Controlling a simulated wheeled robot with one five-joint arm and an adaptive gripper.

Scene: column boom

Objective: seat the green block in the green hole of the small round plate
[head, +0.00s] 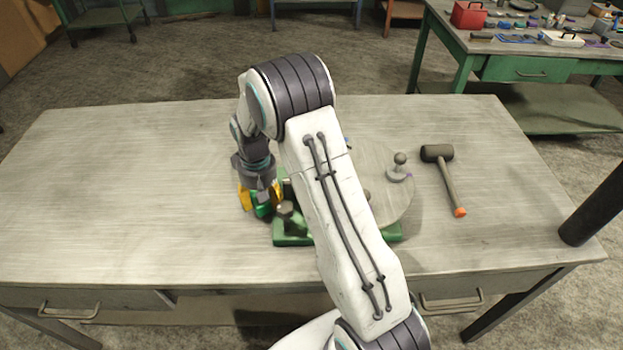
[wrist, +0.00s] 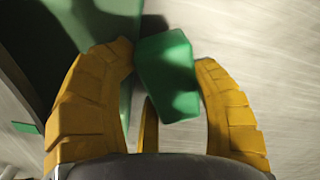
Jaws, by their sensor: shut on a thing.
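My gripper (head: 260,200) has yellow fingers and is at the left of the green base, a little above the table. It is shut on the green block (wrist: 165,72), which sits tilted between the two fingertips in the wrist view. The block also shows in the head view (head: 262,210), partly covered by the fingers. A grey round plate (head: 395,208) lies on a green base (head: 292,240), to the right of my gripper. My arm hides much of the plate, and I cannot make out the green hole.
A grey knob (head: 398,168) stands on the plate's right side. A mallet (head: 446,180) with an orange handle end lies to the right of the plate. The left part of the table (head: 130,190) is clear. A green bench with tools (head: 520,65) stands behind at right.

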